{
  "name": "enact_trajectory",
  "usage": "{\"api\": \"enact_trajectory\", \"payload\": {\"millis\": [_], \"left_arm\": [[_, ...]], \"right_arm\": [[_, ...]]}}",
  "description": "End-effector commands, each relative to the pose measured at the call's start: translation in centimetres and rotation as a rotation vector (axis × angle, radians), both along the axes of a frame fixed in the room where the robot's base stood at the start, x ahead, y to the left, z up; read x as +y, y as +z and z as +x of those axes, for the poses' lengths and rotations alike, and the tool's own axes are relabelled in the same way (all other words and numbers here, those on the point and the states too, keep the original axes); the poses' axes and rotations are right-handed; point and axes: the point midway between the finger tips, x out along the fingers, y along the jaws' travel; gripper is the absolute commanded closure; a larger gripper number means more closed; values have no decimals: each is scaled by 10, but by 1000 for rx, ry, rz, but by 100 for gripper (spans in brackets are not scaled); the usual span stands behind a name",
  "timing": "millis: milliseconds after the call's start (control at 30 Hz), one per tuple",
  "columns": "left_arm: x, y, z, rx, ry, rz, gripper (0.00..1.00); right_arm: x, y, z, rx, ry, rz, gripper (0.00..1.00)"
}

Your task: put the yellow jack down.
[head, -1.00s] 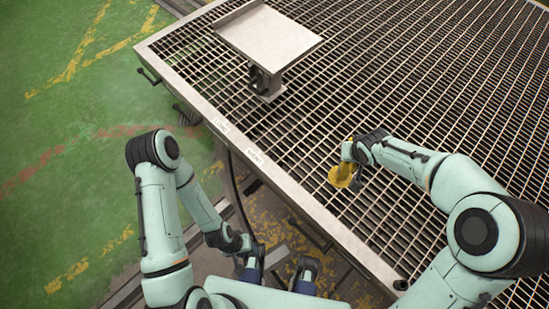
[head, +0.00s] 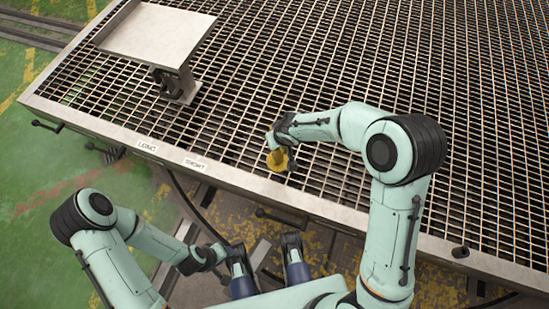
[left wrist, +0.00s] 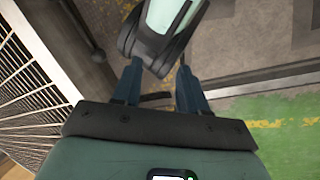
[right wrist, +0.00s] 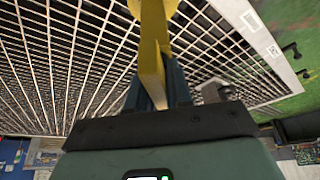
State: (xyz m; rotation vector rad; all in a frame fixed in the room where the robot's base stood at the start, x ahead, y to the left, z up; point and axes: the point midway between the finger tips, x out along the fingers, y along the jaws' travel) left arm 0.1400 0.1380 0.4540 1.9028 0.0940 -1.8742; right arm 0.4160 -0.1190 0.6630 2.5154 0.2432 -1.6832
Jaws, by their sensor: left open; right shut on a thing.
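The yellow jack (head: 278,160) is at the near part of the grated deck (head: 330,205), right of the SHORT label. My right gripper (right wrist: 157,85) is shut on the jack's upright yellow bar, which also shows in the right wrist view (right wrist: 152,50). In the head view the jack's round yellow base is low over the grating; I cannot tell whether it touches. My left gripper (left wrist: 158,90) is open and empty, off the deck's near side; its fingertips are not clear in the head view.
A flat metal plate on a post (head: 155,35) stands on the deck at the upper left. LONG (head: 147,145) and SHORT (head: 194,164) labels mark the near rim. The grating beyond and right of my right arm is clear. Green floor (head: 60,175) lies at the left.

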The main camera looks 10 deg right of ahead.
Motion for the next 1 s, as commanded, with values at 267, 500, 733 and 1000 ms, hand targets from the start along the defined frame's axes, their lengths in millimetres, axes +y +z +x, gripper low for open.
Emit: {"api": "enact_trajectory", "payload": {"millis": [267,500,733,1000], "left_arm": [[19,-34,38,-101,43,49,57],[28,-44,57,-150,63,74,57],[38,-66,63,-158,79,94,57],[43,-79,53,-122,84,100,57]], "right_arm": [[1,-71,1,-1,3,0,100],[1,-93,1,-5,0,2,100],[1,-123,1,-2,3,0,100],[1,-135,1,-4,1,1,100]]}}
